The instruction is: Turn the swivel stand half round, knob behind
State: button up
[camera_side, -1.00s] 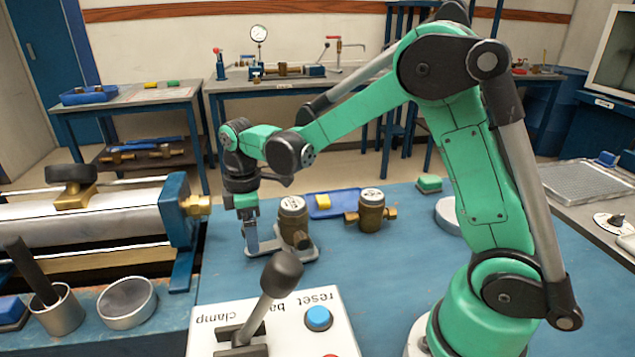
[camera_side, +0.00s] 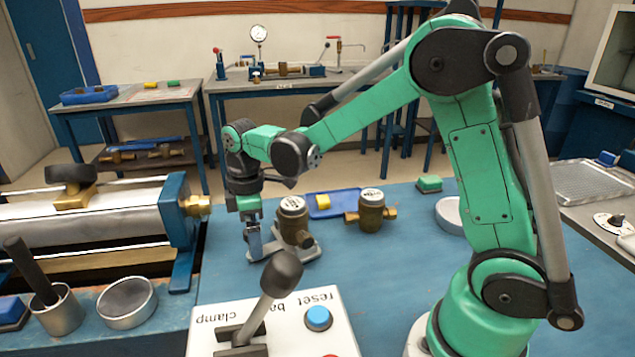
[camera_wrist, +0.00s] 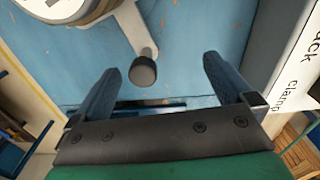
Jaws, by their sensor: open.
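The grey swivel stand (camera_side: 311,250) lies on the blue bench top, with a round brass meter (camera_side: 293,222) upright on it. In the wrist view the stand's grey arm (camera_wrist: 131,28) reaches out from under the meter's rim and ends in a dark round knob (camera_wrist: 143,72). My gripper (camera_side: 255,254) points down at the left of the meter. In the wrist view my gripper (camera_wrist: 162,66) is open, with the knob between its two fingers, nearer the left one, and a gap on both sides. In the side view the fingers hide the knob.
A second brass meter (camera_side: 370,212) and a blue tray (camera_side: 322,211) with a yellow block stand right of the stand. The white clamp box (camera_side: 335,335) with its black-knobbed lever (camera_side: 282,272) is in front. A blue-ended test bench (camera_side: 178,230) is at left.

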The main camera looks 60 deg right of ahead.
notch_tip(320, 180, up, 5)
jog(key=shift+r, duration=0.15)
dwell(0.4)
jog(key=n, duration=0.1)
jog(key=r+n, duration=0.1)
jog(key=w+n, duration=0.1)
jog(key=shift+d+r+n, duration=0.25)
jog(key=shift+n, duration=0.15)
jog(key=n, duration=0.3)
jog(key=shift+w+d+r, duration=0.15)
jog(key=shift+w+r, duration=0.15)
jog(key=shift+r, duration=0.1)
jog(key=shift+f, duration=2.75)
jog(key=shift+f, duration=0.25)
jog(key=shift+f, duration=0.9)
